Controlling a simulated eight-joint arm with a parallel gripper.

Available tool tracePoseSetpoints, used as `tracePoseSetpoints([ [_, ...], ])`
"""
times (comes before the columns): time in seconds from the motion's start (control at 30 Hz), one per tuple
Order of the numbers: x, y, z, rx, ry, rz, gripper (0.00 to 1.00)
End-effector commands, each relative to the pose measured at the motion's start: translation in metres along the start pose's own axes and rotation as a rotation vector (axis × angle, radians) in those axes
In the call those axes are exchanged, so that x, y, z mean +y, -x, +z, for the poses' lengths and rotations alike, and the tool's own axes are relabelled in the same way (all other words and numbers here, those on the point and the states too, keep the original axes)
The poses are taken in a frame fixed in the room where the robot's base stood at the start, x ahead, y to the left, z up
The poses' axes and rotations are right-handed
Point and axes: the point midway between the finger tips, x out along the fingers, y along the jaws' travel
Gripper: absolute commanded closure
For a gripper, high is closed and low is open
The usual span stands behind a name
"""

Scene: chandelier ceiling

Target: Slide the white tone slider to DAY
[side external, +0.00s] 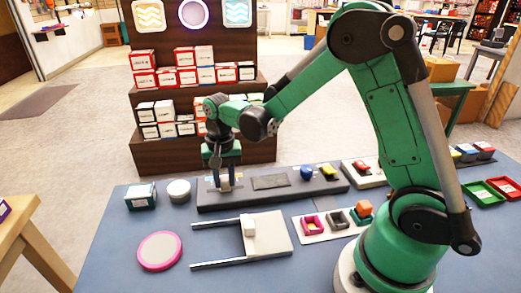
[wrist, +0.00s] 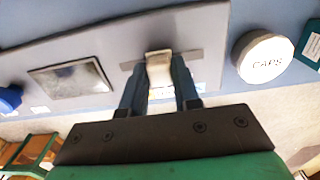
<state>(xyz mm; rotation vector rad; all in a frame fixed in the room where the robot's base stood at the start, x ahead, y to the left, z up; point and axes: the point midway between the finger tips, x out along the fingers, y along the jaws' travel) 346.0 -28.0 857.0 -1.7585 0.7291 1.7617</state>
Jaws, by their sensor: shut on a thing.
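The white tone slider (wrist: 159,66) is a small pale knob in a short grey slot (wrist: 190,61) on the long grey panel (wrist: 215,30). The slot shows on both sides of the knob. My gripper (wrist: 160,80) has one finger on each side of the knob and is shut on it. In the side external view my gripper (side external: 225,187) points down at the left part of the panel (side external: 330,187), and its fingers mostly hide the knob. Small labels by the slot are too small to read.
The panel also bears a dark rectangular plate (side external: 269,182), a blue knob (side external: 307,172) and a yellow piece (side external: 328,171). A round white CAPS container (side external: 179,190) and a teal box (side external: 141,196) stand left of it. A pale sliding plate on rails (side external: 272,232) lies in front.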

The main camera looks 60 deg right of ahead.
Motion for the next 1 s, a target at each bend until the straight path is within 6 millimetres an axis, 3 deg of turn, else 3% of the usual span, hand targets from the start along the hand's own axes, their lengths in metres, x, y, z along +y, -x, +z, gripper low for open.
tracePoseSetpoints([
  [0.2, 0.000, 0.000, -0.001, 0.003, 0.000, -0.001, 1.00],
  [0.23, 0.000, 0.000, -0.001, 0.003, 0.000, -0.001, 0.68],
  [0.33, 0.000, 0.000, -0.001, 0.003, 0.000, -0.001, 0.42],
  [0.67, -0.001, 0.002, 0.000, 0.002, 0.000, -0.001, 0.42],
  [1.0, -0.001, 0.044, 0.000, 0.002, 0.000, -0.001, 0.42],
])
